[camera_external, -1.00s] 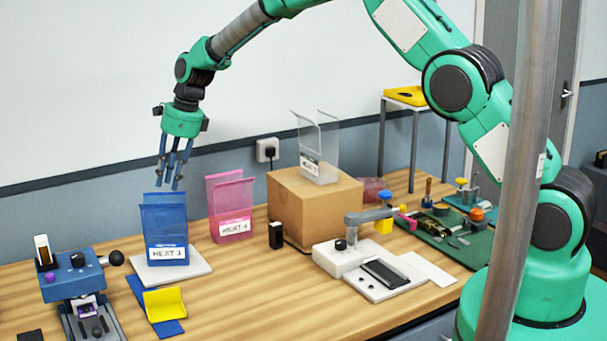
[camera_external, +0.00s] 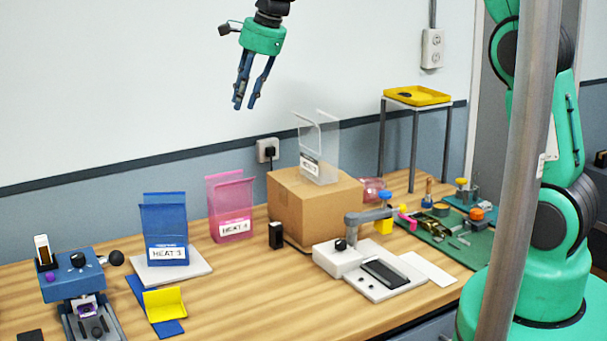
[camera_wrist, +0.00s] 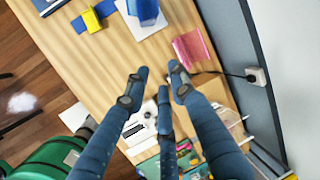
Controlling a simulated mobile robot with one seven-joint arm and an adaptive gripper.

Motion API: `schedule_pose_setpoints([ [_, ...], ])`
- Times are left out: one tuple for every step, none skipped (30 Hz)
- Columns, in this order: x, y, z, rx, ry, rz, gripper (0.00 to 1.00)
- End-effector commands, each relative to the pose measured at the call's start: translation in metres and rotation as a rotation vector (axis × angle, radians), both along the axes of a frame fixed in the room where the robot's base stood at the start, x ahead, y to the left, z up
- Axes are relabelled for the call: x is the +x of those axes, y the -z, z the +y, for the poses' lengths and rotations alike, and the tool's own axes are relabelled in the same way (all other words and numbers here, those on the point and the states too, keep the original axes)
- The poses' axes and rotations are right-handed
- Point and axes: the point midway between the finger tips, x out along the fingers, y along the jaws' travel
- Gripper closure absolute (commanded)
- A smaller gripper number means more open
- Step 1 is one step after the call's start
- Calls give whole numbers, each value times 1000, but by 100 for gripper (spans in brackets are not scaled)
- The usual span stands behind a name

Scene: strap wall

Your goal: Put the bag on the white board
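A blue bag (camera_external: 164,225) with a "HEAT" label stands upright on the white board (camera_external: 203,264) at the left of the bench. A pink bag (camera_external: 228,210), also labelled, stands on the wood beside it. A clear bag (camera_external: 322,150) stands on a cardboard box. My gripper (camera_external: 246,102) is open and empty, high above the bench, above the level of the clear bag. In the wrist view its fingers (camera_wrist: 160,85) are apart with nothing between them; the blue bag (camera_wrist: 146,10) and pink bag (camera_wrist: 190,48) lie beyond the fingertips.
The cardboard box (camera_external: 296,215) stands mid-bench, with a white device (camera_external: 338,262) in front. A blue machine (camera_external: 75,275) and a yellow piece (camera_external: 164,304) are at the left. A yellow tray (camera_external: 418,96) sits on a stand at the back right.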

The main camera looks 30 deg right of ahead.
Motion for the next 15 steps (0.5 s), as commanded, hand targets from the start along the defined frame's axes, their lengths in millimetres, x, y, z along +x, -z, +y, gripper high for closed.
schedule_pose_setpoints([
  [-11,-12,-11,-12,-30,-18,76],
  [-17,-17,-17,-21,-53,-28,76],
  [-26,-24,-25,-33,-82,-40,76],
  [-32,-30,-31,-42,-103,-50,76],
  [-39,-34,-37,-52,-124,-59,76],
  [-48,-41,-44,-63,-153,-72,76],
  [-55,-45,-49,-73,-175,-82,76],
  [-62,-50,-55,-83,-196,-91,76],
  [-70,-56,-63,-96,-224,-104,76],
  [-78,-60,-68,-106,-245,-113,76],
  [-84,-64,-74,-116,-267,-122,76],
  [-94,-68,-81,-130,-296,-133,76],
  [-101,-72,-86,-140,-317,-142,76],
  [-109,-76,-91,-151,-339,-151,76],
  [-118,-80,-98,-165,-367,-162,76],
])
